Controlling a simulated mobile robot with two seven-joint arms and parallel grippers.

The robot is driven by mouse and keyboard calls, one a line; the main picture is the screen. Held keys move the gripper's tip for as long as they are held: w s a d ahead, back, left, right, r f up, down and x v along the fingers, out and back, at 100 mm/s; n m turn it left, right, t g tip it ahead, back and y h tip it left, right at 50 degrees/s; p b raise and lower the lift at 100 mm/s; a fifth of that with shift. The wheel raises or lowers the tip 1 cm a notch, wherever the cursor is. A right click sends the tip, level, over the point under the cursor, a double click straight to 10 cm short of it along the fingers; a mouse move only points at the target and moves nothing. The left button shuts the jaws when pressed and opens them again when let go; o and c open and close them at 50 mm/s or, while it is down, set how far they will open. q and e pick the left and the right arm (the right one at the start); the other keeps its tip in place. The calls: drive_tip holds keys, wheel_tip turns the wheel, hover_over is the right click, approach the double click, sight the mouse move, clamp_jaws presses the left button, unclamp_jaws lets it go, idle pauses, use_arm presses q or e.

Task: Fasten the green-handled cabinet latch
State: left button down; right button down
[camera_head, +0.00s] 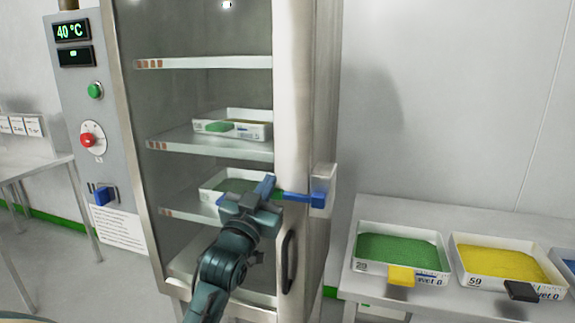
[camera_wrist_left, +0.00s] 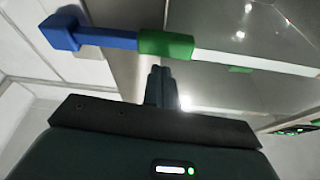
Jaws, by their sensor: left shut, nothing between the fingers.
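The cabinet latch is a blue bar (camera_head: 298,197) with a green handle section (camera_wrist_left: 166,45). It lies roughly level across the cabinet's right front post, and its blue end block (camera_wrist_left: 62,32) is at a pale bracket (camera_head: 325,178) on the cabinet's side. My left gripper (camera_head: 268,187) is in front of the cabinet at the latch's left end and partly hides the green section. In the left wrist view its fingertips (camera_wrist_left: 160,72) are together and empty, close to the green handle. I cannot tell whether they touch it. My right gripper is not in view.
The tall cabinet (camera_head: 290,90) has shelves holding white trays (camera_head: 262,132). A dark vertical door handle (camera_head: 288,262) is below the latch. A control panel (camera_head: 85,110) is on the left. At right, a table (camera_head: 375,207) bears trays of green (camera_head: 360,270) and yellow (camera_head: 462,275) granules.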

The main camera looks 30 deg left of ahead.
use_arm(q)
drive_tip(key=shift+a+f+n+y, duration=0.15)
drive_tip(key=shift+f+n+y, duration=0.5)
drive_tip(key=shift+n, duration=0.55)
drive_tip(key=shift+s+f, duration=0.1)
drive_tip(key=shift+f, duration=0.05)
